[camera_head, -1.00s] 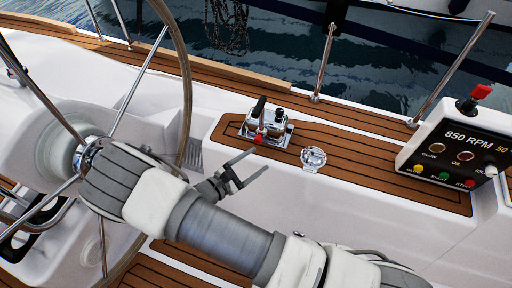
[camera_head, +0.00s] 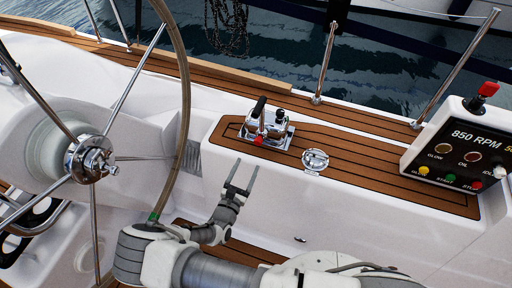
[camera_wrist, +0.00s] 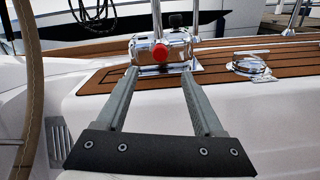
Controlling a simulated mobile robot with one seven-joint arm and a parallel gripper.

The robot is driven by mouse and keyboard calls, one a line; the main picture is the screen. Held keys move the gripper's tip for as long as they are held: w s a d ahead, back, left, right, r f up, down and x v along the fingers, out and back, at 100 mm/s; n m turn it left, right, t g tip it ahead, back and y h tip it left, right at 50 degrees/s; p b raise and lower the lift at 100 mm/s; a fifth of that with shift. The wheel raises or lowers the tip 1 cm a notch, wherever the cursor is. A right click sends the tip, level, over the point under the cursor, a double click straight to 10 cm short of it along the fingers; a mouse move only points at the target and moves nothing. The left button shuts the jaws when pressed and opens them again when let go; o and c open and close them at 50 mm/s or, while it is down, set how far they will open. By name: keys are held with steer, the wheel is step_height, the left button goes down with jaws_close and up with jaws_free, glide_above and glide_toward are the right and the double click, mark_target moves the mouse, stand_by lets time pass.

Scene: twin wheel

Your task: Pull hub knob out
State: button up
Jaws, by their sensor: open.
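The red hub knob (camera_head: 258,140) sits on the front of a chrome lever unit (camera_head: 277,131) with a dark-handled lever (camera_head: 259,107). In the wrist view the round red knob (camera_wrist: 160,53) faces me, just beyond and slightly above the gap between my fingertips. My gripper (camera_head: 246,165) is open and empty, in front of and below the knob, with its fingers pointing up toward the unit. Its two grey fingers also show in the wrist view (camera_wrist: 160,71). Nothing touches the knob that I can see.
The large steering wheel (camera_head: 184,80) and its chrome hub (camera_head: 92,160) are left of my arm. A chrome round fitting (camera_head: 315,159) sits on the teak right of the lever unit. An 850 RPM panel (camera_head: 462,150) stands far right. White side wall lies below the teak.

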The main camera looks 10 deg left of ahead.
mark_target(257, 144)
steer(key=w, duration=0.3)
steer(key=w+d+b, duration=0.1)
steer(key=w, duration=0.6)
steer(key=shift+d+b, duration=0.2)
steer(key=shift+b, duration=0.15)
jaws_close()
stand_by(0.8)
